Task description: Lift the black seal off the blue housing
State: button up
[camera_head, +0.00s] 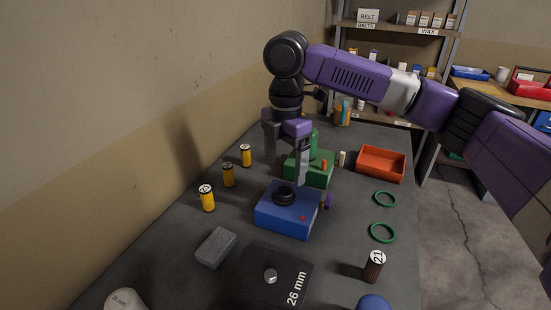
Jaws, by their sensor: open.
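The blue housing (284,216) is a box-like block standing near the middle of the dark table. The black seal (285,194) is a round dark ring on top of the housing. My gripper (286,163) is open, fingers pointing down, above and a little behind the housing. One finger is at the left and the other at the right, in front of a green block. No object shows between the fingers. I cannot tell the exact height of the fingertips over the seal.
A green block (300,172) stands behind the housing. A red tray (381,164) and green rings (383,232) lie to the right. A grey block (216,247) and a black "26 mm" plate (262,284) lie in front.

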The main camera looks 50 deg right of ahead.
aim_at(284, 188)
jog(key=shift+f, duration=3.8)
jog(key=c, duration=1.4)
jog(key=shift+r+p, duration=1)
jog(key=shift+p, duration=0.55)
jog(key=shift+r+p, duration=1.7)
